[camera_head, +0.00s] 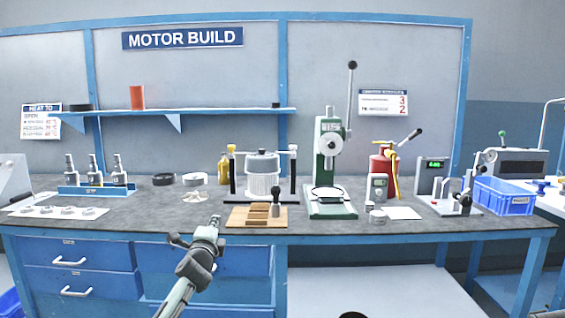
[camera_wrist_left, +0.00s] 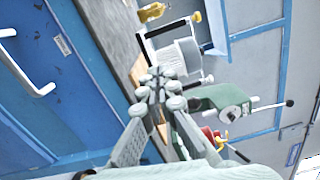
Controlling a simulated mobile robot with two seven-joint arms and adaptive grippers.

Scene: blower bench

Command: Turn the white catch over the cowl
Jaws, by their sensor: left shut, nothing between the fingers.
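The cowl (camera_head: 262,178) is a white ribbed cylinder with a dark lid, standing in a black frame on the bench. A white-ended catch (camera_head: 293,148) is on the frame's right post, and a yellow-ended one (camera_head: 231,148) is on the left post. In the left wrist view the cowl (camera_wrist_left: 181,56) appears sideways, with the white catch (camera_wrist_left: 208,79) below it and the yellow one (camera_wrist_left: 196,17) above. My left gripper (camera_head: 214,220) is shut and empty, in front of the bench edge, lower left of the cowl and apart from it. My right gripper is out of view.
A wooden block holder (camera_head: 245,219) with a dark-knobbed tool sits in front of the cowl. A green lever press (camera_head: 330,165) stands close on its right. A white spoked part (camera_head: 195,196) and rings lie left. A blue bin (camera_head: 505,198) is far right.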

